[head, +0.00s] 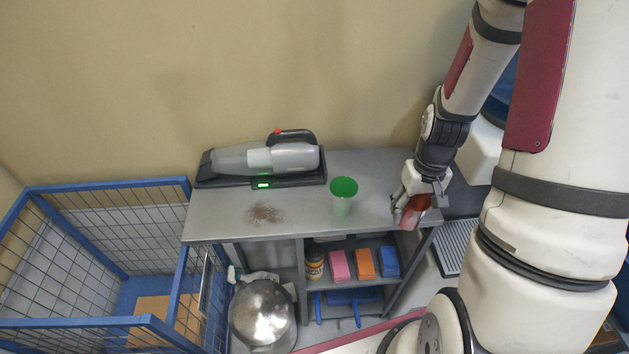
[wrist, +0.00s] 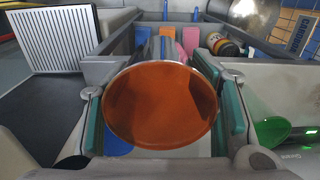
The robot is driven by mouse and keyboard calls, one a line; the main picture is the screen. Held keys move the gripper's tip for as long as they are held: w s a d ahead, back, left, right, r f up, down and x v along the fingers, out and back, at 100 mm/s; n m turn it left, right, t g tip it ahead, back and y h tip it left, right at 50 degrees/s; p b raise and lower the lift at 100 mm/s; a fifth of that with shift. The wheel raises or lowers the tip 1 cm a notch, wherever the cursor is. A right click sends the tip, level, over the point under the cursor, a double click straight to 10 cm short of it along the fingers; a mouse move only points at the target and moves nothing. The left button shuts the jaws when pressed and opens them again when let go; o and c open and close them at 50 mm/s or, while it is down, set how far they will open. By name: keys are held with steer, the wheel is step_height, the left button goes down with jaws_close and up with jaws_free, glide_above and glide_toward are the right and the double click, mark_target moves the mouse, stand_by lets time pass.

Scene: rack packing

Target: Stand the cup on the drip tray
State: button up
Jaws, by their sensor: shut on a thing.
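My gripper (head: 411,203) is shut on a reddish-orange cup (head: 412,215) at the right end of the grey counter. In the wrist view the cup (wrist: 160,106) sits between the two teal-padded fingers, its open mouth facing the camera and its inside appearing empty. In the head view the cup looks tilted and its lower part is partly hidden, so I cannot tell whether it touches the counter edge. The ribbed drip tray (head: 455,246) lies lower, to the right of the counter; it also shows at upper left in the wrist view (wrist: 72,40).
A green cup (head: 343,195) stands on the counter (head: 385,170), left of my gripper. A handheld vacuum (head: 265,158) on its dock and a brown spill (head: 264,213) are further left. Shelves below hold a jar (head: 314,265) and coloured blocks (head: 364,262). A blue wire cage (head: 110,185) stands left.

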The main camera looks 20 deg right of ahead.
steer(key=w+a, duration=0.1)
steer(key=w, duration=0.4)
steer(key=w+a+f, duration=0.1)
steer(key=w, duration=0.4)
steer(key=w+a, duration=0.1)
steer(key=w, duration=0.4)
steer(key=shift+a+f+p, duration=0.25)
steer(key=shift+a+p, duration=0.05)
steer(key=shift+a, duration=0.1)
steer(key=shift+w+f+p, duration=0.2)
steer(key=shift+f+p, duration=0.25)
steer(key=shift+f, duration=1.3)
steer(key=shift+f, duration=0.2)
steer(key=o, duration=0.8)
steer(key=shift+o, duration=0.2)
